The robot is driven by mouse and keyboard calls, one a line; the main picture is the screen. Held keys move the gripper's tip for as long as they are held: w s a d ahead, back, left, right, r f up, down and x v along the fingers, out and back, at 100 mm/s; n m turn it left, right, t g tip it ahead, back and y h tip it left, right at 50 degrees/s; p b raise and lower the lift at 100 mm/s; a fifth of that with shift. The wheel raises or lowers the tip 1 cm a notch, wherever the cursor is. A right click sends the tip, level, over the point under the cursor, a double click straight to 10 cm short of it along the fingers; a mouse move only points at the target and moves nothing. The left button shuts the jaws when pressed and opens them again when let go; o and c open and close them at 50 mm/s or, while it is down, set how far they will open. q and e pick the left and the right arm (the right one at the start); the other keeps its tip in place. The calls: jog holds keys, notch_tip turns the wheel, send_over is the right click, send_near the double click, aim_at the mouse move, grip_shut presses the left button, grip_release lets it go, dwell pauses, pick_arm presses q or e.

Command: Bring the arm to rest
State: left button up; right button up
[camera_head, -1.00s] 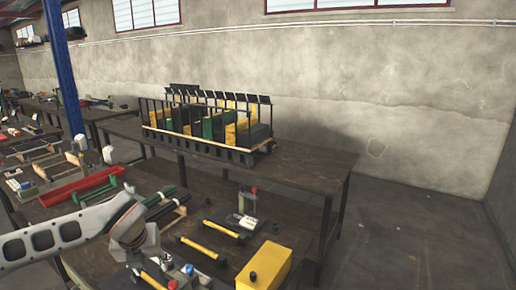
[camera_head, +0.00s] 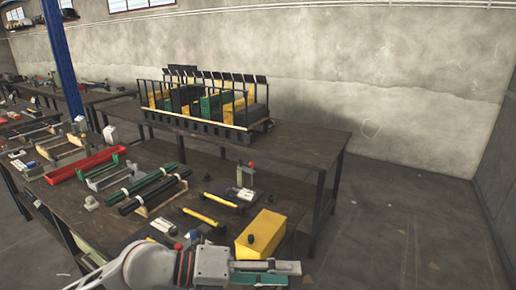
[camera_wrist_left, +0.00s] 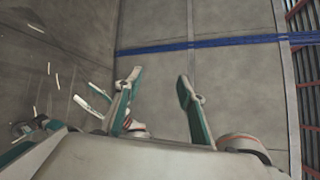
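My left gripper (camera_head: 290,273) is at the bottom middle of the head view, its fingers pointing right. It is beside the near edge of the workbench, in front of the yellow box (camera_head: 262,234). In the left wrist view the two fingers of the left gripper (camera_wrist_left: 157,78) stand apart with nothing between them. They are seen against a plain grey surface with a blue stripe. My right gripper is in neither view.
The near workbench (camera_head: 140,151) carries a red tray (camera_head: 85,165), dark green and black bars, yellow-handled tools (camera_head: 204,216) and a small press (camera_head: 245,177). A rack of coloured blocks (camera_head: 205,104) stands on the table behind. The floor (camera_head: 400,235) at right is clear.

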pick_arm(q)
notch_tip(320, 180, up, 9)
jog(key=n+t+h, duration=0.3)
jog(key=h, duration=0.1)
jog(key=w+a+r+n+t+y, duration=0.3)
jog(key=w+a+r+n+t, duration=0.2)
jog(key=a+n+t, duration=0.55)
jog(key=w+a+f+n+t+y, duration=0.1)
jog(key=a+f+n+t+y, duration=0.1)
jog(key=a+f+n+y, duration=0.55)
jog(key=w+a+f+n+t+y, duration=0.2)
jog(key=a+f+n+y, duration=0.2)
jog(key=a+n+y, duration=0.45)
jog(key=s+a+f+n+g+y, duration=0.1)
jog(key=s+a+f+g+y, duration=0.1)
jog(key=s+a+f+g, duration=0.7)
jog(key=s+a+f+n+g+y, duration=0.1)
jog(key=s+a+f+g+y, duration=0.3)
jog(key=s+f, duration=0.8)
jog(key=w+d+f+n+t+h, duration=0.2)
jog(key=d+f+h, duration=0.6)
jog(key=d+f, duration=0.7)
jog(key=shift+w+f+n+t+h, duration=0.4)
jog(key=shift+w+f+t, duration=0.15)
jog(key=shift+w+t, duration=0.4)
